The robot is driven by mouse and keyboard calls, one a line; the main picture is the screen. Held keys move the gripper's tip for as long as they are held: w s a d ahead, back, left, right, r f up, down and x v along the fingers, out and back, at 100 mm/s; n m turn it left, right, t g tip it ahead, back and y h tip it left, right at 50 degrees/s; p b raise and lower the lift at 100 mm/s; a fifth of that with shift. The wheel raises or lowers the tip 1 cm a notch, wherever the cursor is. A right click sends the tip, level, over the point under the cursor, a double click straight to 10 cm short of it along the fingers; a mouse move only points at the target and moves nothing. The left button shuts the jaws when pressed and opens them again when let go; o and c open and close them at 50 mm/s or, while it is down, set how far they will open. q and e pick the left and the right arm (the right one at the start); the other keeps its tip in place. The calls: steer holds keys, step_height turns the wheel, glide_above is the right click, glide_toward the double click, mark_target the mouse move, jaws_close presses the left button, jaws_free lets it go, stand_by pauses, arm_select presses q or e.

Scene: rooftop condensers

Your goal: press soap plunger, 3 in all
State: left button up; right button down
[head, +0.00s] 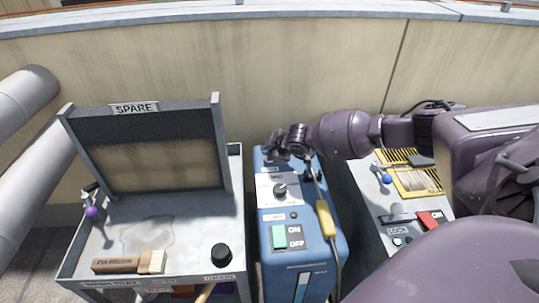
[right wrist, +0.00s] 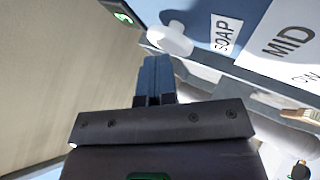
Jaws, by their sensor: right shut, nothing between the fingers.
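The soap plunger shows in the right wrist view as a white rounded knob (right wrist: 172,40) beside the SOAP label (right wrist: 226,34) on the blue unit. In the head view the blue unit (head: 321,271) stands in the middle, and my right gripper (head: 274,147) is over its far top end, hiding the plunger. My right gripper is shut and empty. Its fingertips, also in the right wrist view (right wrist: 155,62), are close to the plunger; I cannot tell whether they touch it. My left gripper is not in view.
The blue unit carries a dial (head: 280,190), an ON/OFF switch (head: 279,237) and a yellow handset with cable (head: 325,219). At left, a grey bench holds a brush (head: 128,262) and black knob (head: 221,253). At right is a panel with a red switch (head: 430,220). A wall stands behind.

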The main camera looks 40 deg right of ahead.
steer(key=shift+f, duration=0.35)
steer(key=shift+s+f, duration=0.2)
steer(key=shift+f, duration=0.2)
stand_by(0.4)
steer(key=shift+s+a+f, duration=0.1)
steer(key=shift+f, duration=0.05)
stand_by(0.4)
steer(key=shift+r, duration=0.9)
steer(key=shift+d+r, duration=0.2)
steer(key=shift+r, duration=0.6)
steer(key=shift+w, duration=0.2)
